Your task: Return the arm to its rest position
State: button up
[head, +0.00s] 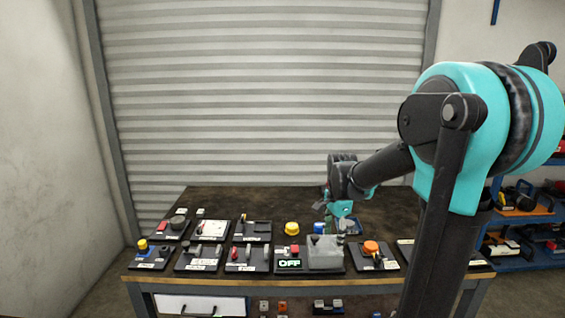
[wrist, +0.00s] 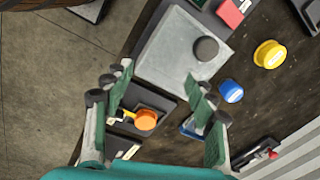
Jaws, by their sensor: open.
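My gripper (wrist: 160,108) is open and empty in the wrist view, its two green finger pads wide apart above the workbench. Between and below the fingers lie an orange knob (wrist: 145,120) on a dark plate and a grey box (wrist: 178,58) with a round dark knob. In the head view my arm reaches forward over the workbench (head: 270,200), and my gripper (head: 340,222) is behind the grey box (head: 325,252), partly hidden by it. I cannot tell the exact height of the fingers above the bench.
The bench carries several dark panels with switches, an OFF display (head: 289,263), a yellow knob (head: 292,228) and the orange knob (head: 371,247). A blue cap (wrist: 231,91) lies near the fingers. A blue shelf (head: 525,215) stands at right. The bench's back is mostly clear.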

jog(key=s+d+f+n+t, duration=0.1)
jog(key=s+f+n, duration=0.3)
jog(key=s+n, duration=0.2)
jog(key=s+d+f+n+t, duration=0.1)
jog(key=s+f+n, duration=0.4)
jog(key=s, duration=0.5)
jog(key=shift+s+d+n+t, duration=0.35)
jog(key=shift+n+t, duration=0.25)
jog(key=shift+n, duration=0.5)
